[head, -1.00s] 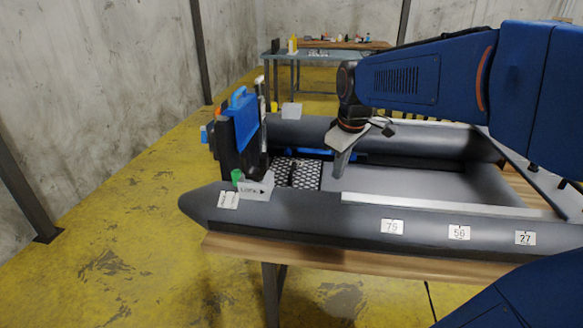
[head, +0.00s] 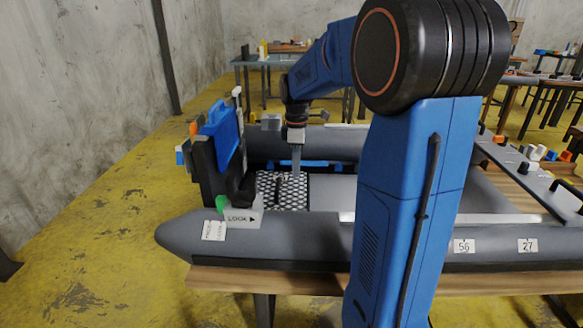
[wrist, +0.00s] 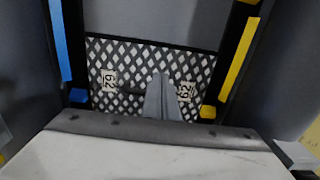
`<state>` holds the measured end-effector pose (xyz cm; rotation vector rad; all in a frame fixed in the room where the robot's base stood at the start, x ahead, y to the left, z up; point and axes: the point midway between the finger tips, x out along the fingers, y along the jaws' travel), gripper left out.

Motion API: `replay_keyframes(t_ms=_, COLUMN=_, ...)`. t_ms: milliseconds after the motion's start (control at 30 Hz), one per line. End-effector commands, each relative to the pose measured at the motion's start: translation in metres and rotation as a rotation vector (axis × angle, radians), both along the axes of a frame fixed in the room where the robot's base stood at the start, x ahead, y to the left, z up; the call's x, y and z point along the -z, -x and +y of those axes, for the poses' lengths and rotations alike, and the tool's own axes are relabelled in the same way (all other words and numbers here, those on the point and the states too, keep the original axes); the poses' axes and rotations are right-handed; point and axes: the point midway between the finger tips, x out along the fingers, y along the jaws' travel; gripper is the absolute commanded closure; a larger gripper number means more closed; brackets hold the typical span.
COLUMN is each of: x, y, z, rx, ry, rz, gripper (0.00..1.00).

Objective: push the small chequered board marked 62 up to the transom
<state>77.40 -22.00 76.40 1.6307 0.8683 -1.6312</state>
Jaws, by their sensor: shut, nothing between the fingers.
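The chequered board (head: 268,202) lies flat inside the grey boat, just right of the dark transom (head: 205,172) in the head view. In the wrist view the board (wrist: 130,62) shows two 62 labels, and a dark bar lies between them. My gripper (head: 296,176) points down over the right part of the board, its fingers shut and empty. In the wrist view my gripper (wrist: 163,88) covers part of the board between the labels. I cannot tell whether the fingertips touch it. The gap between board and transom is hard to judge.
A grey LOCK block (head: 243,213) with a green knob stands at the near end of the transom. A blue strip (wrist: 60,40) and a yellow strip (wrist: 238,60) flank the board. The grey boat tube (head: 290,235) runs along the front. My arm hides part of the boat.

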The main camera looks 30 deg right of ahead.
Motion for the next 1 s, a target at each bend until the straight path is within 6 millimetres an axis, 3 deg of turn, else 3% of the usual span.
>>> replay_keyframes(t_ms=400, x=0.074, y=0.001, z=0.000, rx=0.001, ry=-0.001, rz=0.003, gripper=1.00)
replay_keyframes(t_ms=700, x=0.074, y=-0.019, z=0.029, rx=-0.001, ry=0.000, rz=0.000, gripper=1.00)
replay_keyframes(t_ms=1000, x=0.074, y=-0.022, z=0.034, rx=0.002, ry=0.000, rz=0.000, gripper=1.00)
